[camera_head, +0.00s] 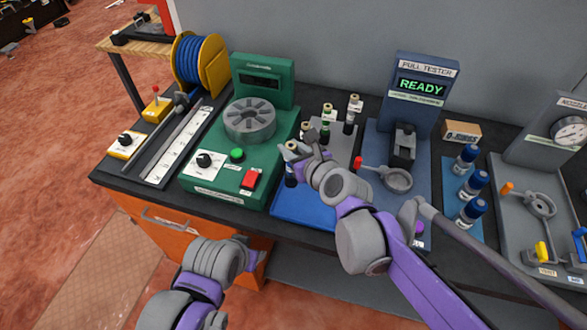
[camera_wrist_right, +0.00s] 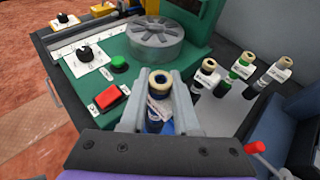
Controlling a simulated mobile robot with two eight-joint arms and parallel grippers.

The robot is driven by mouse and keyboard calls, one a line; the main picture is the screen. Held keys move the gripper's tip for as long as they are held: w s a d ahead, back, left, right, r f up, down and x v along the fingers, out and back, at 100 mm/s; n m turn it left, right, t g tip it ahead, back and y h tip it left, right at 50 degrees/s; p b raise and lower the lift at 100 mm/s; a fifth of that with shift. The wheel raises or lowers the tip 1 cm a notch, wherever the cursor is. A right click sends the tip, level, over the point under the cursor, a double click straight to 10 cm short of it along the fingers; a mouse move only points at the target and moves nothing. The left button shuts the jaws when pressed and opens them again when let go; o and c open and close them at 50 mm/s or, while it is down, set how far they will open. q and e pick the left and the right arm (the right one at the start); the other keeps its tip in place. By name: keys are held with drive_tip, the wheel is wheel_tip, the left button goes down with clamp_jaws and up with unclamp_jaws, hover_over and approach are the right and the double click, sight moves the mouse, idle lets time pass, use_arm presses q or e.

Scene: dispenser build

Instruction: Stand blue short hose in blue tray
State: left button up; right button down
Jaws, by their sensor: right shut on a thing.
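My right gripper (camera_head: 290,152) is shut on a short hose (camera_wrist_right: 157,82) with a cream ring on top, a white label and blue lower down. The hose is close to upright between the two fingers in the right wrist view. In the head view its dark lower end (camera_head: 291,180) shows below the fingers, over the back left of the blue tray (camera_head: 300,211). I cannot tell whether it touches the tray floor. My arm hides part of the tray. My left gripper (camera_head: 250,260) is low in front of the bench, its fingers not clear.
A green machine (camera_head: 225,185) with a round grey wheel and red switch stands directly left of the tray. Several labelled hoses (camera_head: 349,118) stand on a grey tray (camera_head: 343,143) behind. The pull tester (camera_head: 421,95) reads READY. Blue-capped bottles (camera_head: 476,180) stand at right.

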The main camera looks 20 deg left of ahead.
drive_tip(key=shift+f, duration=2.4)
drive_tip(key=shift+f, duration=0.15)
drive_tip(key=c, duration=0.6)
unclamp_jaws()
drive_tip(key=shift+b, duration=0.3)
drive_tip(key=shift+c, duration=0.2)
drive_tip(key=shift+s+d+r, duration=0.15)
drive_tip(key=shift+s+r, duration=0.05)
drive_tip(key=shift+r, duration=0.1)
drive_tip(key=p+v, duration=0.1)
drive_tip(key=v, duration=1)
drive_tip(key=shift+s, duration=0.2)
drive_tip(key=shift+d, duration=0.15)
